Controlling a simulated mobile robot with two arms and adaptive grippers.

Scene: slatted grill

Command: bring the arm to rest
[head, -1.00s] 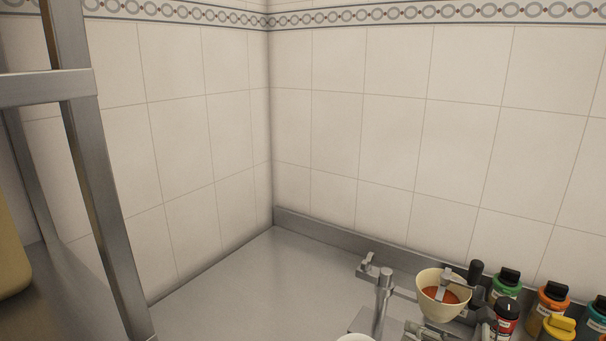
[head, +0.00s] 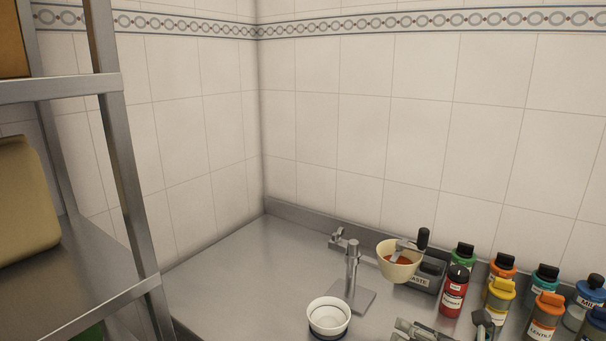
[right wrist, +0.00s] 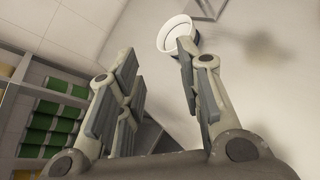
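My right gripper (head: 450,328) shows partly at the bottom edge of the head view, over the counter, with its arm out of frame. In the right wrist view the right gripper (right wrist: 157,52) has its two fingers spread wide, with nothing between them. A white bowl with a dark band (head: 328,317) stands on the counter to the left of this gripper. The white bowl also shows beyond the fingertips in the right wrist view (right wrist: 173,34). My left gripper is in neither view.
A metal stand (head: 352,270) and a cream bowl of orange-red contents (head: 398,265) are on the steel counter (head: 235,280). Several capped bottles (head: 453,292) line the right side. A metal shelf rack (head: 122,165) with a tan container (head: 25,200) is at left. The back-left counter is clear.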

